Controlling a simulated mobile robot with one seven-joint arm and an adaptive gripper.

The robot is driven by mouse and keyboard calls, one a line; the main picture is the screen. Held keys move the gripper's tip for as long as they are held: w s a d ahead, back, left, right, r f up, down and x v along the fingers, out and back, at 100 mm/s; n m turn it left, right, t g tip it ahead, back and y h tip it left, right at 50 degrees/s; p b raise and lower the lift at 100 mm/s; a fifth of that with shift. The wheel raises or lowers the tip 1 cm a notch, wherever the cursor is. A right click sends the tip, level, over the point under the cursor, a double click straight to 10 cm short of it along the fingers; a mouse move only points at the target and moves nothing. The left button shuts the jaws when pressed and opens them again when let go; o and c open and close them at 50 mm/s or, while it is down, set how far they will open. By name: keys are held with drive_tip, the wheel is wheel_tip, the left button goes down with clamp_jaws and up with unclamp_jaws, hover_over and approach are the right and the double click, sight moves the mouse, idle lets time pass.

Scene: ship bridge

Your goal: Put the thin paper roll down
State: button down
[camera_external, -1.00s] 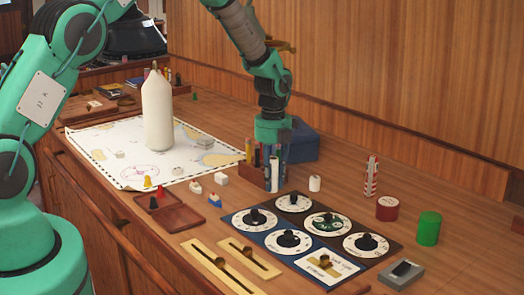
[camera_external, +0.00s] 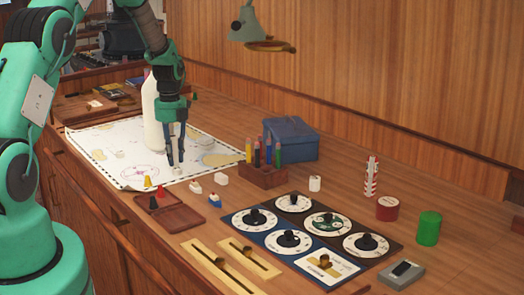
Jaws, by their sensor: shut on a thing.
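My gripper (camera_external: 175,160) points down over the chart (camera_external: 110,142), low in front of the tall white bottle-like object (camera_external: 150,115). Its dark fingers are shut on the thin paper roll, which is mostly hidden by the fingers here. I cannot tell whether the roll touches the chart. A small white piece (camera_external: 177,171) shows at the fingertips on the chart. My arm covers part of the tall white object.
A wooden rack with coloured pens (camera_external: 263,175) and a blue box (camera_external: 291,139) stand to the right. The chart's left part is mostly clear.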

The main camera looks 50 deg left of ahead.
drive_tip(key=shift+n, duration=0.3)
drive_tip(key=s+a, duration=0.1)
drive_tip(key=a, duration=0.1)
drive_tip(key=s+a, duration=0.2)
drive_tip(key=shift+s+a, duration=0.2)
drive_tip(key=shift+s, duration=0.05)
drive_tip(key=shift+w, duration=0.1)
drive_tip(key=w+a, duration=0.3)
drive_tip(key=w, duration=0.1)
drive_tip(key=w+a+f+p, duration=0.1)
drive_tip(key=w+a, duration=0.2)
drive_tip(key=w, duration=0.1)
drive_tip(key=w+a, duration=0.4)
drive_tip(key=shift+w+f, duration=0.1)
drive_tip(key=shift+f, duration=0.1)
drive_tip(key=shift+f+p, duration=0.5)
drive_tip(key=shift+f, duration=1.3)
drive_tip(key=shift+f, duration=0.15)
drive_tip(key=c, duration=1.5)
unclamp_jaws()
